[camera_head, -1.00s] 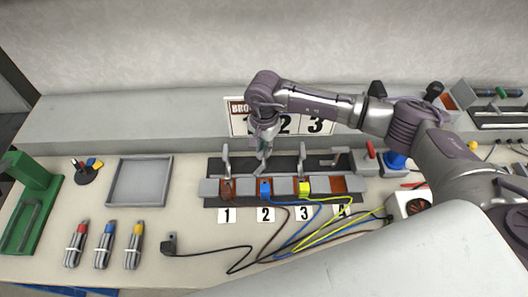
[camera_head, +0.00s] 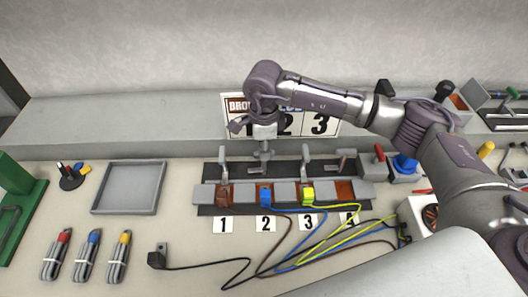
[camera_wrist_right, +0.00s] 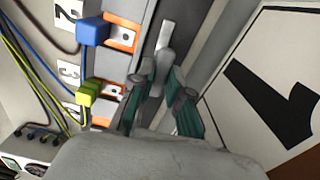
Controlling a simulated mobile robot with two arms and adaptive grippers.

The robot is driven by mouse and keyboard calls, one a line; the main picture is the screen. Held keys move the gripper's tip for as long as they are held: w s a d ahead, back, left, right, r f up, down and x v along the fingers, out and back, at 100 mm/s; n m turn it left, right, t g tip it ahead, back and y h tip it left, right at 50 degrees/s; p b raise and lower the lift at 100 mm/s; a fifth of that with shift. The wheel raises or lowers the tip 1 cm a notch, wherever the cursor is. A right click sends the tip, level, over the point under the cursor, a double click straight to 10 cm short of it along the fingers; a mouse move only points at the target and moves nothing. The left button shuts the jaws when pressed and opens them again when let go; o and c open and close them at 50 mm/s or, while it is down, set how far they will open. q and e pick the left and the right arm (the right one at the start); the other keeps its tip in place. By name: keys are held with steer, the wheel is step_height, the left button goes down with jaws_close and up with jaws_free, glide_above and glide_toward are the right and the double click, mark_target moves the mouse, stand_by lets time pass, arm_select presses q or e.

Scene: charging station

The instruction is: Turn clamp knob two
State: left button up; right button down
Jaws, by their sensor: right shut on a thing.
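Clamp knob two (camera_head: 264,153) stands behind the blue plug (camera_head: 266,196) at slot 2 of the terminal strip (camera_head: 285,194). My right gripper (camera_head: 263,134) is right above it, pointing down. In the right wrist view, the two green-grey fingers of the gripper (camera_wrist_right: 158,86) stand either side of the grey metal clamp knob (camera_wrist_right: 163,62) and are shut on it. The contact itself is partly hidden by the fingers. The blue plug (camera_wrist_right: 92,32) and yellow plug (camera_wrist_right: 87,93) show to the left there. My left gripper is not in view.
Clamps one (camera_head: 222,165) and three (camera_head: 305,162) stand close on either side. The number board (camera_head: 322,121) is just behind the gripper. Loose cables (camera_head: 290,250) lie in front of the strip. A grey tray (camera_head: 129,186) is to the left.

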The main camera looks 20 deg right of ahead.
steer(key=shift+m, duration=0.5)
steer(key=c, duration=1.1)
jaws_free()
step_height(320, 180, up, 12)
steer(key=shift+r, duration=0.1)
